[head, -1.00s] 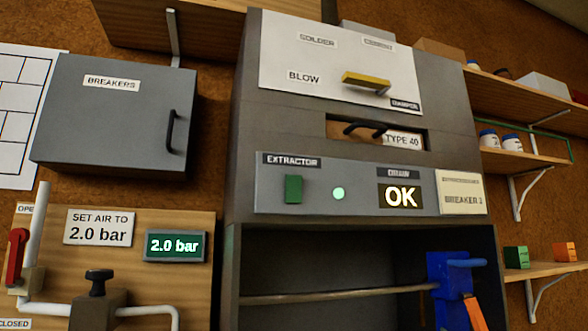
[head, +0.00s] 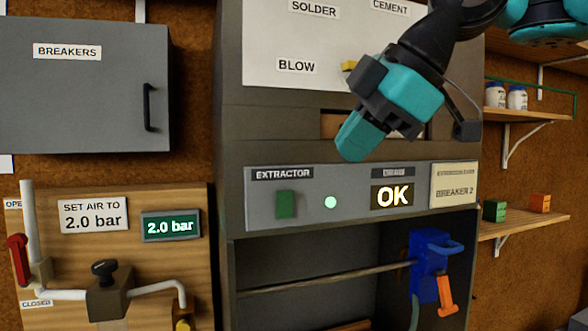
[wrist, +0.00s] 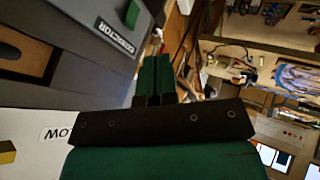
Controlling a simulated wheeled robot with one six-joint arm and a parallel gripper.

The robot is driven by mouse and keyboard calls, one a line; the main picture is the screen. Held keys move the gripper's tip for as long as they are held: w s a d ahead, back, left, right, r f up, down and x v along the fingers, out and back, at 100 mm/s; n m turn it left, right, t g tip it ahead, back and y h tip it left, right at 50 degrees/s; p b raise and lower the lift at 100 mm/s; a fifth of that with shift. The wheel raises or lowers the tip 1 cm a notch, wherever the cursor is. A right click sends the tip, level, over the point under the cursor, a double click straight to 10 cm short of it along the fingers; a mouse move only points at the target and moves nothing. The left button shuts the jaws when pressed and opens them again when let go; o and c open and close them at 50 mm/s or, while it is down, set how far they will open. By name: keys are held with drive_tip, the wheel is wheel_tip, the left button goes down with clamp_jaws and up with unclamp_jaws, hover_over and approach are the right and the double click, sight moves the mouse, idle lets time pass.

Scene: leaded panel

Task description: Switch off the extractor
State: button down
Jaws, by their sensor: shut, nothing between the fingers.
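The extractor switch (head: 286,204) is a green rocker on the grey panel, under the EXTRACTOR label (head: 283,173). A round lamp (head: 331,202) beside it glows pale green, and the draw display (head: 392,196) reads OK. My gripper (head: 350,148) is above and to the right of the switch, in front of the hood and apart from the switch. In the wrist view its fingers (wrist: 154,68) are shut together with nothing between them. The switch also shows at the top of the wrist view (wrist: 133,13), to the left of the fingertips.
A grey breakers cabinet (head: 85,85) hangs shut at left, above the air board (head: 115,200) with its red lever and black knob. A breaker 2 card (head: 454,185) is right of the display. A blue clamp (head: 425,255) stands in the opening below. Shelves are at right.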

sight(298, 192)
drive_tip(key=shift+f, duration=0.15)
drive_tip(key=w+a+f+p, duration=0.1)
drive_tip(key=w+a+f, duration=0.2)
drive_tip(key=w+a+f+p, duration=0.2)
drive_tip(key=w+a+f, duration=0.1)
drive_tip(key=f, duration=0.1)
drive_tip(key=shift+w, duration=0.1)
drive_tip(key=shift+w+a+f+p, duration=0.1)
drive_tip(key=shift+w+a+p, duration=0.05)
drive_tip(key=shift+w+p, duration=0.45)
